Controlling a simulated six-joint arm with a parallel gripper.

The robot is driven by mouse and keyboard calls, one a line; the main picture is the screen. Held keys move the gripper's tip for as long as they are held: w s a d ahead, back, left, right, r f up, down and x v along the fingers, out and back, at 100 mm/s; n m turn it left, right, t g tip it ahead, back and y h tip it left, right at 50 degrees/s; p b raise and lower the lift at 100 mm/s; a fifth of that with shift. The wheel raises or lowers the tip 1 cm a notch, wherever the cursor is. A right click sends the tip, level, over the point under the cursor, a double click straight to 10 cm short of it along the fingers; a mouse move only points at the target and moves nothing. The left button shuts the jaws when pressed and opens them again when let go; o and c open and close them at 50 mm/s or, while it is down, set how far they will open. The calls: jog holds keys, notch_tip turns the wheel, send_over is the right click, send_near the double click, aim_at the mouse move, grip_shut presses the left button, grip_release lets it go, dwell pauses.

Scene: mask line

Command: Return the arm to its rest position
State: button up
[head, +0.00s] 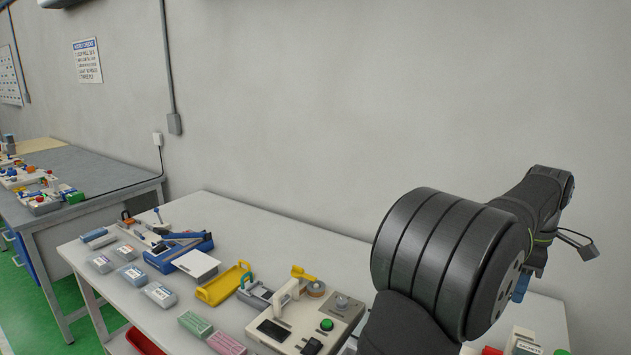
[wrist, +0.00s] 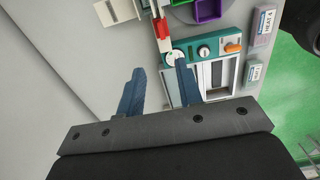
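My gripper (wrist: 160,68) shows in the wrist view with its two blue fingers spread apart and nothing between them. It is above a table, and a teal and white device (wrist: 207,50) with a dial and an orange knob lies below and beyond the fingertips. In the head view my dark arm fills the right side, raised and reaching toward the right. A bit of blue finger (head: 521,287) hangs below its far end; the rest of the gripper is hidden there.
The white table (head: 235,213) runs along the wall. It holds a sealing machine (head: 305,318), a yellow tray (head: 223,284), a blue device (head: 178,251) and several small boxes. A grey table (head: 90,180) stands at left. In the wrist view, a purple bin (wrist: 208,9) and labelled boxes (wrist: 262,24) lie beyond the fingers.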

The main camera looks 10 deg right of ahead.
aim_at(496, 351)
notch_tip(496, 351, down, 18)
jog(key=shift+r, duration=0.1)
jog(key=w+a, duration=0.3)
jog(key=shift+w+a, duration=0.3)
jog(key=shift+w, duration=0.05)
notch_tip(496, 351, up, 17)
jog(key=m, duration=1.1)
jog(key=shift+s+d+r+m, duration=0.2)
jog(key=shift+s+d+m, duration=0.05)
jog(key=shift+s+m, duration=0.15)
